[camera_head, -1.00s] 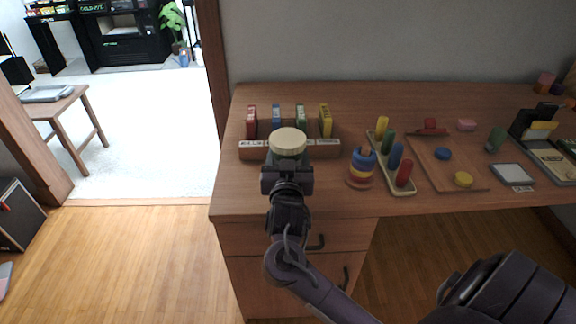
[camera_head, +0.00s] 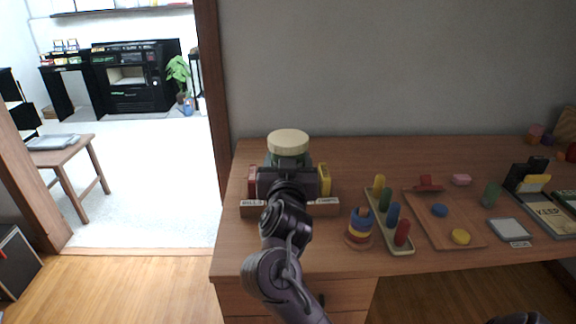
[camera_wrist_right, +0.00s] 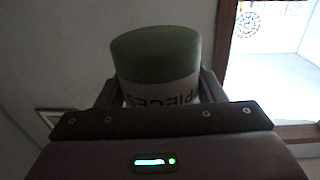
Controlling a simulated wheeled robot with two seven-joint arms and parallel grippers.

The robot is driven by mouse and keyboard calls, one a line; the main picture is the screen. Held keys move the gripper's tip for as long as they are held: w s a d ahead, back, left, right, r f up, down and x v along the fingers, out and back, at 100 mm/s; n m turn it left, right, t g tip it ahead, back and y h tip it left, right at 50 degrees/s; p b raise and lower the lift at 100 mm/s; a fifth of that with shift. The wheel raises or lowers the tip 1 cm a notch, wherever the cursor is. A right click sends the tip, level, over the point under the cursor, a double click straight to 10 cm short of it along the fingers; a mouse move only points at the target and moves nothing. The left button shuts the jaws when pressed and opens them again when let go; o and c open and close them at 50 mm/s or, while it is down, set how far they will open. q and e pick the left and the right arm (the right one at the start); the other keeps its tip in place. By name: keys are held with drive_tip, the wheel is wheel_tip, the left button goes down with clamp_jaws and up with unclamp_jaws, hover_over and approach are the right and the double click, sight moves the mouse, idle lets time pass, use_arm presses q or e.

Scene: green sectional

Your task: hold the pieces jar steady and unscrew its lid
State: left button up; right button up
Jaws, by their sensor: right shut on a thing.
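The pieces jar (camera_head: 288,160) has a round cream lid (camera_head: 288,140) and a green body. My right gripper (camera_head: 288,178) is shut on the jar and holds it upright above the back of the desk, in front of the wall in the head view. The gripper and wrist hide most of the jar's body. In the right wrist view, the jar (camera_wrist_right: 155,55) sits between the two fingers, with green and a white label reading PIECES upside down. The cream lid does not show there. My left gripper is not in view.
To the right are a ring stacker (camera_head: 360,228), a peg tray (camera_head: 388,215), a wooden board (camera_head: 432,228) and a small framed pad (camera_head: 509,229). A doorway opens at the left.

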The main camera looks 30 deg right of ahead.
drive_tip(key=o, duration=0.5)
drive_tip(key=shift+c, duration=0.2)
drive_tip(key=c, duration=0.9)
drive_tip(key=shift+o, duration=0.2)
drive_tip(key=shift+s+a+f+p, duration=0.2)
drive_tip(key=shift+s+p, duration=0.1)
drive_tip(key=shift+p, duration=0.3)
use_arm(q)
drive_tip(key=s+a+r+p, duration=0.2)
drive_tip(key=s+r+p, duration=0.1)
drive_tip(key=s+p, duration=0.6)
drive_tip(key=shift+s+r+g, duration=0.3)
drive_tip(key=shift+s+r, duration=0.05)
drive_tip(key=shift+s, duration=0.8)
use_arm(e)
drive_tip(key=s+a+f+n+t+y, duration=0.1)
drive_tip(key=s+a+f+n+y, duration=0.2)
drive_tip(key=s+a+y, duration=0.2)
drive_tip(key=s+a+f+n+t+y, duration=0.2)
drive_tip(key=s+a+f+n+y, duration=0.2)
drive_tip(key=s+a, duration=0.5)
drive_tip(key=shift+s+y, duration=0.35)
drive_tip(key=shift+y, duration=0.35)
